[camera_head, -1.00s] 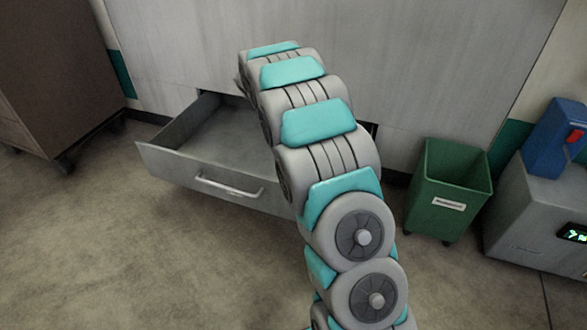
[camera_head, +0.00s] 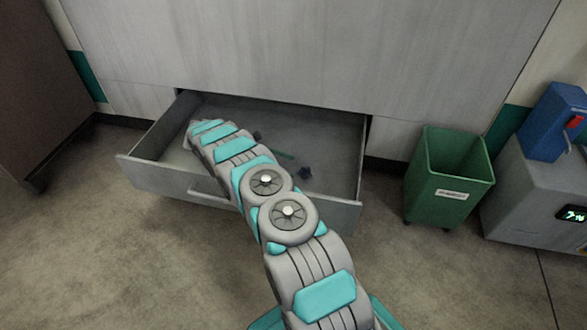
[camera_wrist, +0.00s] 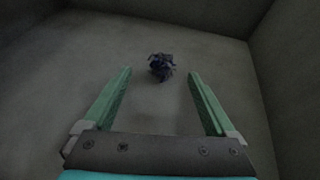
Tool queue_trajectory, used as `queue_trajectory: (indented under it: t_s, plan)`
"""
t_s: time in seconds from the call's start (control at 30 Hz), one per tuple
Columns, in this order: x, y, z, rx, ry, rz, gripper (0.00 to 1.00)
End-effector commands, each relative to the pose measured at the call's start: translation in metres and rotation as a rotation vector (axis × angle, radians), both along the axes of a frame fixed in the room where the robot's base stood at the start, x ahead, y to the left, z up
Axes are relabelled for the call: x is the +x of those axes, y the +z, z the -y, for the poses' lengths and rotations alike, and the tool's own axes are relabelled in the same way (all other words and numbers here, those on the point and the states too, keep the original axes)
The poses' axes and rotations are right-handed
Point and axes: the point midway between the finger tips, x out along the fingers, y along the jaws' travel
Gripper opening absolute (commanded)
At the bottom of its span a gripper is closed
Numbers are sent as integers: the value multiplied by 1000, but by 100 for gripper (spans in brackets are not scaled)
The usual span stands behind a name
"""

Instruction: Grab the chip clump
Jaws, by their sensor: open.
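The chip clump (camera_wrist: 161,67) is a small dark blue, jagged lump on the grey drawer floor. In the wrist view it lies just beyond my fingertips, about midway between them. My gripper (camera_wrist: 160,72) is open and empty, with two green fingers spread on either side. In the head view my arm reaches down into the drawer, and only a green finger shows near the clump.
Drawer walls (camera_wrist: 258,65) rise around my gripper, with a corner at the upper right. The cabinet face (camera_head: 290,50) stands behind the drawer. A green bin (camera_head: 447,180) and a grey box with a blue unit (camera_head: 550,120) stand to the right. The drawer floor around the clump looks clear.

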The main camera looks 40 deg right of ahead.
Motion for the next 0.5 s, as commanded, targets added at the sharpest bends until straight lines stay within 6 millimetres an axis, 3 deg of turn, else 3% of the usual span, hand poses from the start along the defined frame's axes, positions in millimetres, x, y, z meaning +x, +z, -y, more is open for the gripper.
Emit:
queue_trajectory:
  t_s: [0.5]
  plan:
    - [-19, -19, 23, -2, 6, -15, 91]
